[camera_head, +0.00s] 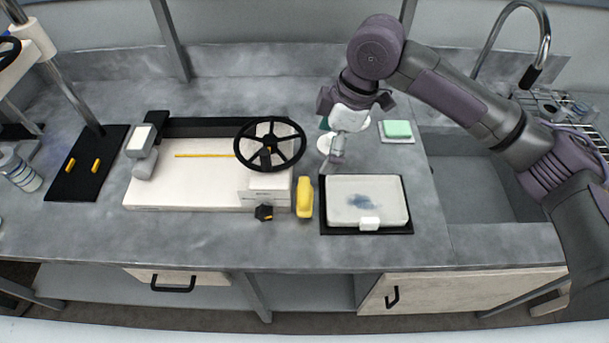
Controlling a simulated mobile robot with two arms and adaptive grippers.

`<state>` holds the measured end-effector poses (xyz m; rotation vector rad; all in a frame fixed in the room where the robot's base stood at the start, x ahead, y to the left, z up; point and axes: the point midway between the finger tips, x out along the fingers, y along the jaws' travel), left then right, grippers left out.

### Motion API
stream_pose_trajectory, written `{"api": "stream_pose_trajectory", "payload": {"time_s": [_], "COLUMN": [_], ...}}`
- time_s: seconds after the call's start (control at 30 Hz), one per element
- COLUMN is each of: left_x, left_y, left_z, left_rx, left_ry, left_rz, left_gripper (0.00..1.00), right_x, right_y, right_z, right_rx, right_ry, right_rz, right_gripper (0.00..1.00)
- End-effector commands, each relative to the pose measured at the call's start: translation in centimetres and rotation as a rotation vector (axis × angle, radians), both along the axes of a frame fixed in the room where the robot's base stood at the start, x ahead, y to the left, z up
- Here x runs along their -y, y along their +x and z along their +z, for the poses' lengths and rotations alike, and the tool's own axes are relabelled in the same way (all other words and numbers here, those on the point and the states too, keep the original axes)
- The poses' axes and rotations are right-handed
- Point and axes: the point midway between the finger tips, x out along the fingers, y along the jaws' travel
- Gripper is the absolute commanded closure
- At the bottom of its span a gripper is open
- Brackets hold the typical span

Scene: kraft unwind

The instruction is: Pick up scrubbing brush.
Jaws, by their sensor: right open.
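My right gripper (334,163) reaches in from the right and points down above the counter, just behind the black-rimmed tray (324,225). It is open, and I see nothing held between its fingers. A teal and white item (326,141) shows partly behind the gripper. It may be the scrubbing brush, but the gripper hides much of it and I cannot tell for sure. I cannot tell whether the fingers touch it. My left gripper is not in view.
A machine with a black handwheel (270,145) stands left of the tray. A yellow item (304,197) sits between them. A green sponge (397,129) lies on a small dish behind the tray. A sink (480,175) with a curved faucet (543,40) is at right.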

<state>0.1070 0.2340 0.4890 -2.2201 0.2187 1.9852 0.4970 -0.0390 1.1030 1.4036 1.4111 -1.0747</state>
Motion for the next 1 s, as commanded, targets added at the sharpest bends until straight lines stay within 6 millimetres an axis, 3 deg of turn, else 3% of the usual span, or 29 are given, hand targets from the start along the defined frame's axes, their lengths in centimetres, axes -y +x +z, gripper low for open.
{"api": "stream_pose_trajectory", "payload": {"time_s": [0.17, 0.47, 0.63, 0.83, 1.0], "left_x": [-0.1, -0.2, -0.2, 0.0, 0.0], "left_y": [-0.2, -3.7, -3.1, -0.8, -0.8], "left_z": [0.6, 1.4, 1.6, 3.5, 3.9], "left_rx": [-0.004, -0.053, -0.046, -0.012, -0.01], "left_ry": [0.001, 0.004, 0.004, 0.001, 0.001], "left_rz": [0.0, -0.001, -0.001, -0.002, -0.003], "left_gripper": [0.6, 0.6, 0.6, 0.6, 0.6], "right_x": [-0.6, -2.1, -2.4, -3.2, -3.7], "right_y": [-0.1, -0.1, -0.1, -0.5, -0.5], "right_z": [-2.1, -7.2, -8.3, -10.6, -12.8], "right_rx": [-0.005, -0.003, -0.001, -0.004, -0.001], "right_ry": [-0.002, -0.001, 0.0, -0.002, -0.002], "right_rz": [0.0, 0.001, 0.0, 0.001, -0.001], "right_gripper": [0.0, 0.0, 0.0, 0.0, 0.0]}}
